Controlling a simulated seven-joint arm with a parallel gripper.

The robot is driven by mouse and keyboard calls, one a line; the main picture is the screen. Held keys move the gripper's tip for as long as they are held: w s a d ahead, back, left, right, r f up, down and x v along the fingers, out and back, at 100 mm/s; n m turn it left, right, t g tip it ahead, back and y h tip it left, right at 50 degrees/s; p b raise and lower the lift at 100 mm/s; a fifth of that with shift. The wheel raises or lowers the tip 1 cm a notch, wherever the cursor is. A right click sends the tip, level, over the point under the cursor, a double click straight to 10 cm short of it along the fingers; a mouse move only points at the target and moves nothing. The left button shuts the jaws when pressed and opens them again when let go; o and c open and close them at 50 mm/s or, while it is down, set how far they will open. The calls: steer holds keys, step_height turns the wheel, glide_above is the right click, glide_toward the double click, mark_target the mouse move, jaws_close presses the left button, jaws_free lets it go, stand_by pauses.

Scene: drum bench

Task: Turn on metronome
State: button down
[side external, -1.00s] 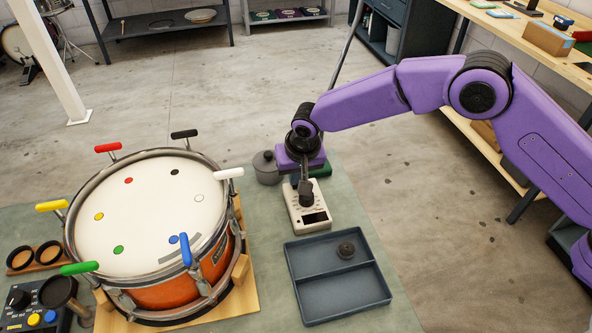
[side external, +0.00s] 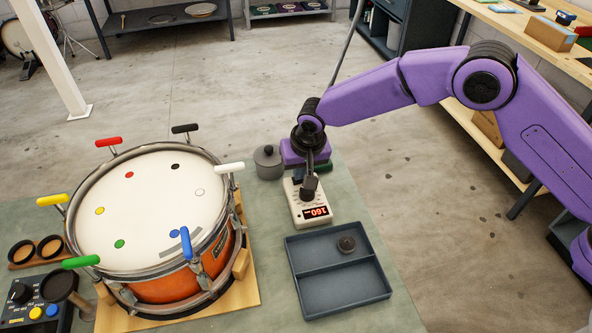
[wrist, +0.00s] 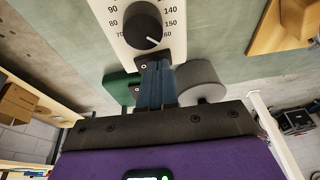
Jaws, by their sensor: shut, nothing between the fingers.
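The metronome (side external: 301,212) is a cream box on the bench, right of the drum, and its small display (side external: 316,212) is lit with red digits that read 160 upside down. In the wrist view its face (wrist: 175,45) shows a black knob (wrist: 143,28) with a white pointer line, ringed by numbers such as 90, 140 and 150. My gripper (side external: 309,196) is shut and empty over the metronome. In the wrist view its blue-grey fingers (wrist: 156,68) reach the face just below the knob; I cannot tell whether they touch it.
An orange drum (side external: 165,288) with coloured-handled keys stands to the left. A grey divided tray (side external: 343,283) with a small dark round piece lies in front. A grey lidded pot (side external: 268,165) sits beside the metronome. A black control box (side external: 30,311) is at the lower left.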

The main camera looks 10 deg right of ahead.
steer(key=shift+d+r, duration=0.1)
steer(key=shift+r, duration=0.05)
steer(key=shift+r, duration=0.3)
step_height(320, 180, up, 13)
steer(key=s+a, duration=0.2)
steer(key=shift+s+a+f, duration=0.2)
steer(key=shift+s, duration=0.2)
stand_by(0.4)
